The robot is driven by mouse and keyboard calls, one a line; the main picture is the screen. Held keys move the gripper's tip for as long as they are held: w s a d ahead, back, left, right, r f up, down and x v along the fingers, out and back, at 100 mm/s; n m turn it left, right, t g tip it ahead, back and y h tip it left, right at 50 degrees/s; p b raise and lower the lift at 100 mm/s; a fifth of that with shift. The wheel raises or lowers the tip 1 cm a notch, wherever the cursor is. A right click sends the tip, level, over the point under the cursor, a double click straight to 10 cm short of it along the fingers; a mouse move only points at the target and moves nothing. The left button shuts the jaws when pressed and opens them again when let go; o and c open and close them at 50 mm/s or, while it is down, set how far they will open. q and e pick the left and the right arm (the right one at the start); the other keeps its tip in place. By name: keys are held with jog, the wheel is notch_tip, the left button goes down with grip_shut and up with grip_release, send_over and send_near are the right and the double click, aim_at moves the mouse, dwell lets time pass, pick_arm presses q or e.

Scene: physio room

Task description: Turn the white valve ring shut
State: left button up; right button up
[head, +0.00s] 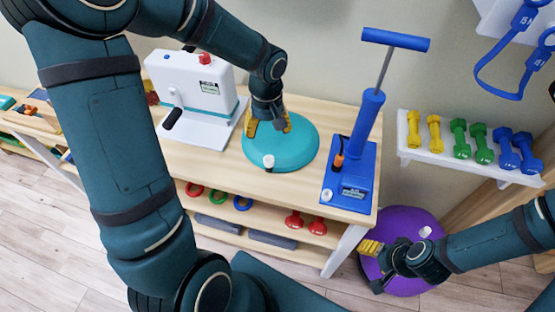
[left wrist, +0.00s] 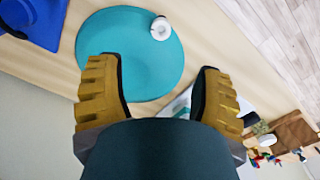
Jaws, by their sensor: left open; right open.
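The white valve ring (head: 268,161) sits near the front edge of the round teal cushion (head: 297,152), which lies on the wooden table. It also shows in the left wrist view (left wrist: 160,28) as a small round ring with a darker centre. My left gripper (head: 269,125) is open over the back part of the cushion, behind the ring and apart from it. Its two yellow-padded fingers (left wrist: 158,95) are spread with nothing between them. My right gripper (head: 371,266) is open beside the purple ball (head: 400,222), low at the right of the table.
A white machine (head: 205,85) with a red knob stands left of the cushion. A blue hand pump (head: 345,180) with a tall handle stands to its right. A wall shelf (head: 450,158) holds several dumbbells. The lower table shelf holds rings and red dumbbells.

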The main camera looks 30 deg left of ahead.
aim_at(269, 162)
pick_arm(q)
notch_tip(269, 162, down, 14)
jog(key=b, duration=0.2)
jog(key=shift+a+r+b, duration=0.1)
jog(key=shift+b, duration=0.25)
grip_shut()
